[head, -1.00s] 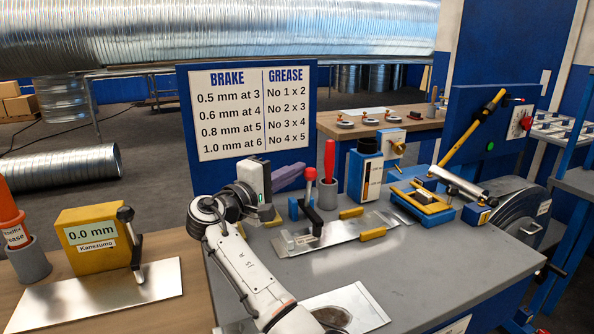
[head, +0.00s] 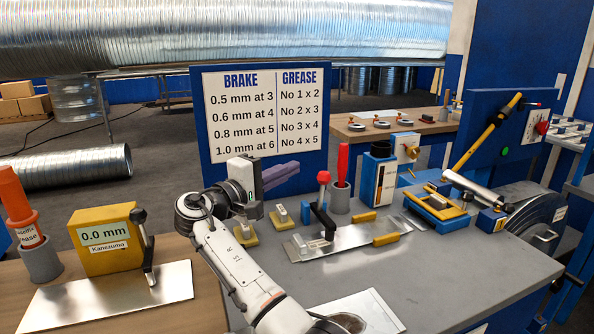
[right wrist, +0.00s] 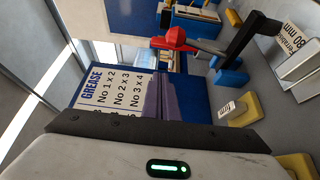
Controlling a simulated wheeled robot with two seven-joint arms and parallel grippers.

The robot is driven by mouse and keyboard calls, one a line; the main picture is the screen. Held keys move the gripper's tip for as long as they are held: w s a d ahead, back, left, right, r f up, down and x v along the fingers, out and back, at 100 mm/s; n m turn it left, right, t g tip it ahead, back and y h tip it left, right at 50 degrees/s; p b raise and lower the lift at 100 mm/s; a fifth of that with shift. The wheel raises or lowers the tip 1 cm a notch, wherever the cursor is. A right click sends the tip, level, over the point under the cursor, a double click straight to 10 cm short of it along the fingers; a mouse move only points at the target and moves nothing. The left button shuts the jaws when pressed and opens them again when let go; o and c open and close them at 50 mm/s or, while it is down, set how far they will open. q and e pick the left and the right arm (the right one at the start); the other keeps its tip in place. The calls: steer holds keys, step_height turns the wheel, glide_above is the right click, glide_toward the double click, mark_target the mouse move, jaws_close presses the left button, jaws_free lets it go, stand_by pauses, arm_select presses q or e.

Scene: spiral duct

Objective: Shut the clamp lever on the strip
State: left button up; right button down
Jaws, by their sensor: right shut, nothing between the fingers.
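The clamp lever (head: 320,207) is a black bar with a red knob (head: 323,177). It stands raised beside a small blue block on the bench. The metal strip (head: 345,240) lies flat at its foot. In the right wrist view the lever's red knob (right wrist: 178,38) and black bar (right wrist: 245,42) show beyond the fingers. My right gripper (head: 296,172) has purple fingers, shut and empty. In the head view it is left of the knob at about its height, apart from it. My left gripper is not in view.
Yellow pads (head: 280,216) sit left of the clamp. A red-handled tool in a grey cup (head: 340,198), a blue box (head: 377,180) and a yellow-blue fixture (head: 438,204) stand behind and right. A chart board (head: 265,165) rises behind. The front right bench top is clear.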

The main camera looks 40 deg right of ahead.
steer(key=f+v, duration=0.1)
steer(key=v, duration=0.5)
steer(key=shift+f+b, duration=0.2)
steer(key=shift+b, duration=0.1)
steer(key=shift+a, duration=0.1)
